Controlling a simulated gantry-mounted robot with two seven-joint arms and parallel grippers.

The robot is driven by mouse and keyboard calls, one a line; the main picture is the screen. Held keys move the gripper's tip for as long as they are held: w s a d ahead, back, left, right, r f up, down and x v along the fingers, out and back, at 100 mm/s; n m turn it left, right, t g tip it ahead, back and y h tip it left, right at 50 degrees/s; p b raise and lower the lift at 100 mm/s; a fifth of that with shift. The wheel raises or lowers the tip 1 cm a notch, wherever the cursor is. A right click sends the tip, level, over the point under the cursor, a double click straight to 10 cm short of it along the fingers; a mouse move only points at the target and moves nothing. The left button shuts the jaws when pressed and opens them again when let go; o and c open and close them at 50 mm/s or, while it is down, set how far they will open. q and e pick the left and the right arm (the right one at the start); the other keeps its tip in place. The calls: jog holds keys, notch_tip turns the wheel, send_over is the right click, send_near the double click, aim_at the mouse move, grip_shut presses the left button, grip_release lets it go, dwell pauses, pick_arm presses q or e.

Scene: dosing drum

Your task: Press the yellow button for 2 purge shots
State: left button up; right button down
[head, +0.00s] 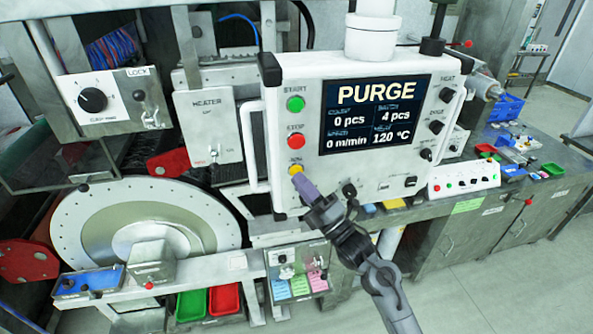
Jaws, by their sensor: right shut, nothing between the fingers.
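The yellow button (295,169) is the lowest of three on the left side of the white control panel (385,185). The green START button (295,104) and the red STOP button (296,141) sit above it. The panel's screen (376,113) reads PURGE, 0 pcs, 4 pcs, 0 m/min and 120 °C. My right gripper (301,182) is shut and empty. Its fingertips are just below the yellow button and overlap its lower edge in the picture. I cannot tell whether they touch it. My left gripper is not in view.
A white handle (250,150) stands out left of the panel. Several knobs line the panel's right side. The large round drum disc (80,215) is at lower left. Green and red trays (224,299) sit below. A bench with a white button box (463,181) runs to the right.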

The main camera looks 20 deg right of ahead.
jog(key=shift+s, duration=0.25)
jog(key=shift+s, duration=0.1)
jog(key=shift+s+a+p, duration=0.2)
jog(key=shift+s+p, duration=0.2)
jog(key=shift+s, duration=0.8)
jog(key=shift+s+a+p, duration=0.15)
jog(key=shift+s+p, duration=0.2)
jog(key=shift+s, duration=0.85)
jog(key=shift+f, duration=0.1)
